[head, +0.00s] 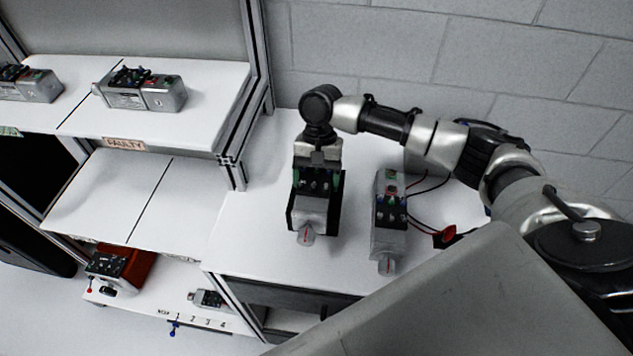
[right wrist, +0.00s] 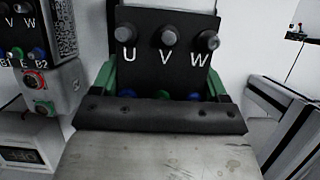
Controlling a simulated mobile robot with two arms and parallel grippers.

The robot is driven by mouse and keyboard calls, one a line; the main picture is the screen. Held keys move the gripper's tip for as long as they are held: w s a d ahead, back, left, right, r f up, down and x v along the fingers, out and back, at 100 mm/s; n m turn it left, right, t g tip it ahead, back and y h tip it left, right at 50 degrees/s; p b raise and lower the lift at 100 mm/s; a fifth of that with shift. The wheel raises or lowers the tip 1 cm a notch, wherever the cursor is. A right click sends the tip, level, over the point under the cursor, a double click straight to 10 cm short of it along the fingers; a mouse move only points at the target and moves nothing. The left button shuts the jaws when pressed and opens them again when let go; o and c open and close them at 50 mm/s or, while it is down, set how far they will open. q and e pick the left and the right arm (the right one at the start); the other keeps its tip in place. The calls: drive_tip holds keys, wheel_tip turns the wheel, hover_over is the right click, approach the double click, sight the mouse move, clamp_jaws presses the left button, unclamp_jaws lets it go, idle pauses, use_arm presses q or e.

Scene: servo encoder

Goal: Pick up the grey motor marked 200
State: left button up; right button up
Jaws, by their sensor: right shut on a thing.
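A grey motor (head: 312,208) with a black terminal panel is at the left part of the white table in the head view. My right gripper (head: 317,187) comes down over it from above and is shut on it, one finger on each side. In the right wrist view the panel of this motor (right wrist: 165,48) shows the letters U, V, W, with green parts at both sides. I cannot read a 200 on it, nor tell whether it touches the table. A second grey motor (head: 388,220) lies to the right, apart from the gripper. My left gripper is out of view.
A white display box (right wrist: 30,150) stands below the second motor in the right wrist view. Red and black cables (head: 425,225) lie right of that motor. A shelf unit (head: 232,120) at left holds more motors (head: 140,90) and a "FAULTY" label (head: 124,144). Its middle shelf (head: 115,205) is bare.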

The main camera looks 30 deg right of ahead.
drive_tip(key=shift+c, duration=1.2)
drive_tip(key=shift+w+r, duration=0.15)
drive_tip(key=shift+r, duration=0.1)
